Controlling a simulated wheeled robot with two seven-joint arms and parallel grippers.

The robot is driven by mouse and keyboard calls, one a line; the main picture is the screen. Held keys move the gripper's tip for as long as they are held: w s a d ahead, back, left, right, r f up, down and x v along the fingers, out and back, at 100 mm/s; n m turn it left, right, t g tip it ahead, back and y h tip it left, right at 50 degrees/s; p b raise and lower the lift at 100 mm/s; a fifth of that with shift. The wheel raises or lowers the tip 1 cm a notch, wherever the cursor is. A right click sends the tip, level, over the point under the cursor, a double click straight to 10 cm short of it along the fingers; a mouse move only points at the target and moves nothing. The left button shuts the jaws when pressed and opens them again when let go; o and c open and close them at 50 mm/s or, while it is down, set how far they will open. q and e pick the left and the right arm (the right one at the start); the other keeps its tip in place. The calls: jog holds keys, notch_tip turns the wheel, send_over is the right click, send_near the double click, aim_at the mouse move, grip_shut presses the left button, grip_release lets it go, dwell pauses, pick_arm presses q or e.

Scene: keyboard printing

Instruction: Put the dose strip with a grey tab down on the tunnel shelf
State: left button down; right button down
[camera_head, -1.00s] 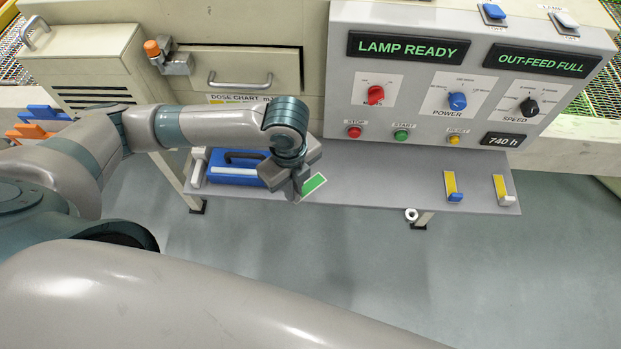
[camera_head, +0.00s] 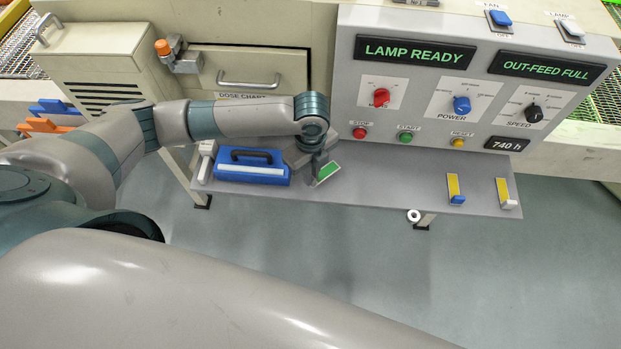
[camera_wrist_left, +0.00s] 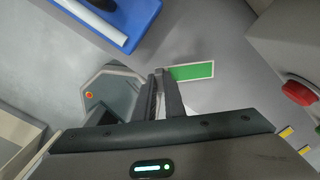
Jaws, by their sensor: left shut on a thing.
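My left gripper (camera_head: 316,172) is shut on the dose strip, which has a green face and a pale border (camera_head: 327,172). The strip juts out to the right from the fingertips, just right of the blue case and over the grey tunnel shelf (camera_head: 390,185). In the left wrist view the strip (camera_wrist_left: 192,72) extends from the closed fingers (camera_wrist_left: 165,85), with the grey shelf behind it. The fingers cover the strip's held end, so its tab is hidden. I cannot tell whether the strip touches the shelf. My right gripper is out of view.
A blue case (camera_head: 250,172) with a black handle lies at the shelf's left. Two yellow strips, one blue-tabbed (camera_head: 454,186) and one with a pale tab (camera_head: 502,190), lie at the right. The shelf's middle is clear. The control panel (camera_head: 425,110) rises behind.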

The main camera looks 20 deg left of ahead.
pick_arm(q)
notch_tip(320, 180, down, 3)
jog(key=shift+r+p, duration=0.1)
jog(key=shift+p, duration=0.35)
jog(key=shift+f, duration=0.25)
jog(key=shift+f, duration=0.1)
jog(key=c, duration=1.8)
grip_release()
jog(key=shift+c, duration=0.2)
notch_tip(320, 180, up, 12)
jog(key=b, duration=0.2)
jog(key=shift+b, duration=0.35)
jog(key=shift+d, duration=0.1)
